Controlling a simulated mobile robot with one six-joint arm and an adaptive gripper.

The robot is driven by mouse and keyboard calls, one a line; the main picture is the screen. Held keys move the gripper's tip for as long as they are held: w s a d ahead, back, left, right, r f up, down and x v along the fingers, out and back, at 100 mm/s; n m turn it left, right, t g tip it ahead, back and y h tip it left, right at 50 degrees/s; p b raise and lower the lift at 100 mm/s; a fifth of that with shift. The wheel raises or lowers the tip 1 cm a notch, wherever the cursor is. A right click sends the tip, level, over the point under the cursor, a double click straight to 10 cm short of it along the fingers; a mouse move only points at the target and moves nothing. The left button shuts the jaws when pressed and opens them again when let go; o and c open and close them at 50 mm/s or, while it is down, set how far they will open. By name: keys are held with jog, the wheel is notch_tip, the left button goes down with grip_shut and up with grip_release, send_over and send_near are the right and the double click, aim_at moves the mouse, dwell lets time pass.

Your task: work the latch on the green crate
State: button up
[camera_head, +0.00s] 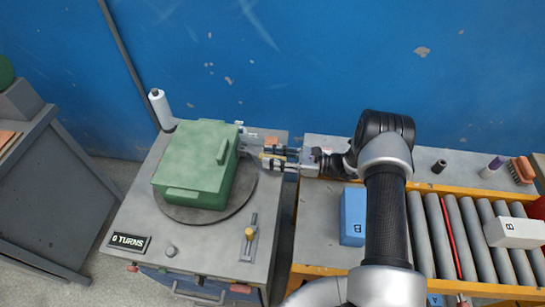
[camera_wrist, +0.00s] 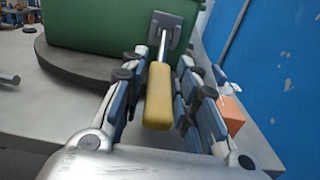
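The green crate (camera_head: 196,165) sits on a round grey turntable (camera_head: 243,195); its lower side also shows at the top of the wrist view (camera_wrist: 95,25). A grey latch bracket (camera_wrist: 172,28) is on the crate's side facing my gripper. A thin metal rod runs from it to a yellow handle (camera_wrist: 158,95). My gripper (camera_head: 263,156) reaches in from the right. In the wrist view its fingers (camera_wrist: 163,62) stand apart, one on each side of the handle. The handle lies between them; I cannot tell whether either finger touches it.
An orange block (camera_wrist: 232,116) lies right of the fingers. A white cylinder (camera_head: 161,109) stands behind the crate. A "0 TURNS" sign (camera_head: 129,242) and a yellow-knobbed slider (camera_head: 249,235) are in front. At right are a blue box (camera_head: 353,215), rollers (camera_head: 447,240) and a white box (camera_head: 515,233).

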grip_shut()
jog(key=shift+r, duration=0.1)
dwell(0.4)
